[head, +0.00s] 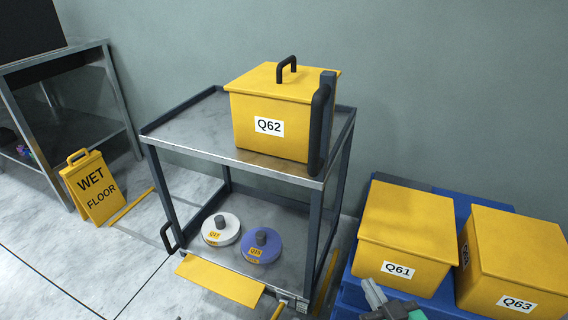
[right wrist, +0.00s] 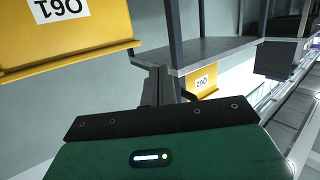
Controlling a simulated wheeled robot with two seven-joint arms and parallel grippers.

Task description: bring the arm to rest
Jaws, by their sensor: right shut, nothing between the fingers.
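My right gripper (head: 374,293) is at the bottom edge of the head view, in front of the yellow box Q61 (head: 408,234). Its grey fingers are shut with nothing between them. The right wrist view shows the fingers (right wrist: 161,88) pointing away from the green gripper body, with box Q61 (right wrist: 90,48) upside down at upper left. Most of the right arm is outside the head view. My left gripper shows in neither view.
A metal cart (head: 190,135) carries yellow box Q62 (head: 268,140) on top. A white disc (head: 221,238) and a purple disc (head: 270,255) lie on its lower shelf. Box Q63 (head: 515,255) stands beside Q61 on blue. A wet-floor sign (head: 94,200) and shelf (head: 50,62) are left.

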